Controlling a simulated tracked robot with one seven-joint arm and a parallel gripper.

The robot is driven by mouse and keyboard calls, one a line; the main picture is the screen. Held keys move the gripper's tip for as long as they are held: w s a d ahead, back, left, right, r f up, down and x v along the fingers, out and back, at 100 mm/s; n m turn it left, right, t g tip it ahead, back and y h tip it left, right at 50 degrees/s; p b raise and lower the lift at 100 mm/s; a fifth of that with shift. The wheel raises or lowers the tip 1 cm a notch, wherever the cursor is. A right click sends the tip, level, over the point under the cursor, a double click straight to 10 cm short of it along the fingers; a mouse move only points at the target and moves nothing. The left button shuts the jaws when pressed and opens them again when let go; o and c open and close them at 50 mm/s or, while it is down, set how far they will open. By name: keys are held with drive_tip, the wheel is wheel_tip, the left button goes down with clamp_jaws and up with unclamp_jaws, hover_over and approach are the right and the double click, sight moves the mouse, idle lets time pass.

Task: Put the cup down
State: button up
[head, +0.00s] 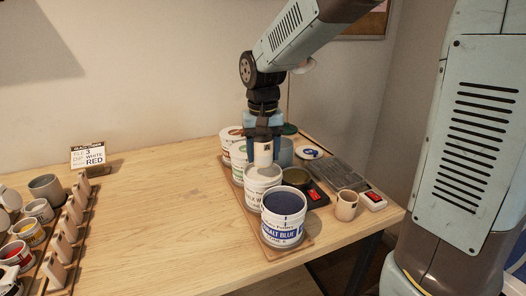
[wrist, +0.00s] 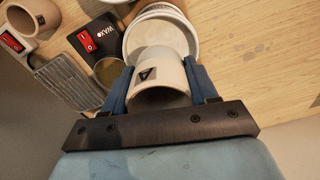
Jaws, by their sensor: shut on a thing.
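My gripper (head: 263,160) is shut on a pale cup (head: 263,150) with a small dark mark. It holds the cup above the cluster of glaze buckets at the right of the table. In the wrist view the cup (wrist: 158,72) sits between the two blue fingers, with a black triangle-like mark on its wall and its opening toward the camera. A white bucket (head: 262,184) is just in front of and below the cup in the head view; whether they touch I cannot tell.
A cobalt blue bucket (head: 284,222) stands on the wooden tray (head: 268,250). A wax pot (head: 296,177), wire rack (head: 337,173) and tan cup (head: 346,206) are to the right. At left are a sign (head: 88,155) and racks with tiles and paint pots (head: 40,209). The table's middle (head: 160,205) is clear.

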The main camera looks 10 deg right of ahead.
idle(0.4)
drive_tip(key=s+d+m, duration=0.2)
drive_tip(key=d+m, duration=0.7)
drive_tip(key=d, duration=1.6)
hover_over(336, 170)
drive_tip(key=s, duration=0.1)
wheel_tip(336, 170, down, 8)
drive_tip(key=shift+r, duration=0.1)
drive_tip(key=shift+w+f, duration=0.55)
drive_tip(key=shift+f, duration=1.6)
drive_tip(key=shift+f, duration=0.15)
